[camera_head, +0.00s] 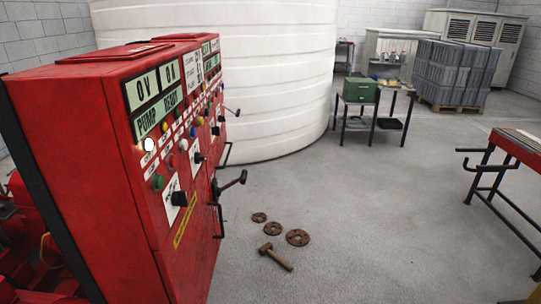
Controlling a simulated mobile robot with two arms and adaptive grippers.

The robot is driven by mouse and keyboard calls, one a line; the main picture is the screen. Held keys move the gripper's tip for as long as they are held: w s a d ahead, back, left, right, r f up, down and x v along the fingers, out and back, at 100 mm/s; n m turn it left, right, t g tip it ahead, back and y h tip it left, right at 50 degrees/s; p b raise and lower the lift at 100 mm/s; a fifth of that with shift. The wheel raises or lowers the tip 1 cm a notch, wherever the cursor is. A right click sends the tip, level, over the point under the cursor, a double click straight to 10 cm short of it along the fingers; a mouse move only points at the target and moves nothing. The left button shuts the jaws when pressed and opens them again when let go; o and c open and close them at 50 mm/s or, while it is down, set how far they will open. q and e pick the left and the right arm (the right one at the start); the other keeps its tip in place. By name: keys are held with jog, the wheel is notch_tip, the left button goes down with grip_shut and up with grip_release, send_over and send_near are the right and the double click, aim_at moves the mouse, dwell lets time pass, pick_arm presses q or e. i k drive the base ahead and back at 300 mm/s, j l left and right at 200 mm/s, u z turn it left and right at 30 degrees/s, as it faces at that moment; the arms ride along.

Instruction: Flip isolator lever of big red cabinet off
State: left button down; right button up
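The big red cabinet (95,170) stands close on the left, its front seen at a steep angle. Its panel has "0 V" and "PUMP READY" displays, coloured lamps and buttons, and a black rotary knob (179,198) on a white plate. A black lever (232,182) sticks out to the right from the front, about mid-height. Another, smaller lever (233,112) sticks out farther back. I cannot tell from the labels which one is the isolator lever, nor its on or off position. Neither of my grippers is in view.
A hammer (276,258) and several rusty round flanges (298,237) lie on the floor right of the cabinet. A red-topped bench (520,143) stands at right. A large white tank (270,75) and a table with a green box (360,90) stand behind. The middle floor is clear.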

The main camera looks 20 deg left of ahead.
aim_at(242, 179)
jog(key=i+l, duration=0.1)
jog(key=i, duration=0.35)
jog(key=i+l, duration=0.15)
jog(key=i, duration=0.3)
